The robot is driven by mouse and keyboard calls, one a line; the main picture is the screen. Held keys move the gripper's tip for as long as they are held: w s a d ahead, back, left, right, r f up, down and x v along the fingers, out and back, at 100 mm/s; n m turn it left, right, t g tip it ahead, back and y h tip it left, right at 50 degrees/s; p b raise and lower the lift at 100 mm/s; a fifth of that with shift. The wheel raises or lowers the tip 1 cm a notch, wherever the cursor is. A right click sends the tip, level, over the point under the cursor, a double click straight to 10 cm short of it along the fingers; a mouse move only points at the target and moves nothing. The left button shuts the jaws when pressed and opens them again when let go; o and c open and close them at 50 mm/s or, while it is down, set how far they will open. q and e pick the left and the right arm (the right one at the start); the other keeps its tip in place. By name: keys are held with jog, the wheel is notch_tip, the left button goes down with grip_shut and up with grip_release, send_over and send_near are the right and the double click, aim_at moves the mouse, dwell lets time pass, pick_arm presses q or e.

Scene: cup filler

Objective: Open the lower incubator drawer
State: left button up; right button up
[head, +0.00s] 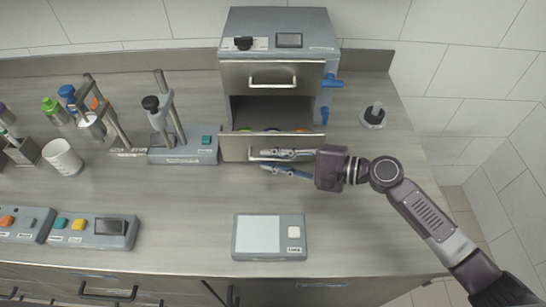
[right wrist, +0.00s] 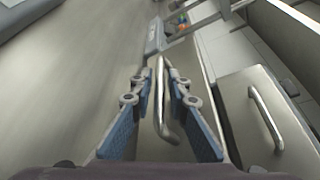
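The incubator (head: 310,38) is a grey box at the back of the counter. Its upper drawer (head: 300,77) is closed. The lower drawer (head: 235,148) is pulled out, and I see into it from above; some small coloured things show inside near its front. My right gripper (head: 266,160) is at the lower drawer's front. In the right wrist view its fingers (right wrist: 159,72) are apart, one on each side of the lower drawer's handle (right wrist: 161,100), with a gap visible beside the bar. The upper drawer's handle (right wrist: 266,118) shows to the right. My left gripper is out of view.
A grey device with a white plate (head: 258,234) lies in front of the drawer. A stand (head: 185,150) is left of the incubator. A white cup (head: 63,157), bottles and button boxes (head: 95,232) are farther left. A small round-based item (head: 373,117) stands right.

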jog(key=shift+c, duration=0.3)
grip_shut()
jog(key=shift+s+p, duration=0.85)
jog(key=shift+s, duration=1.45)
jog(key=shift+w, duration=0.1)
jog(key=shift+o, duration=0.3)
grip_release()
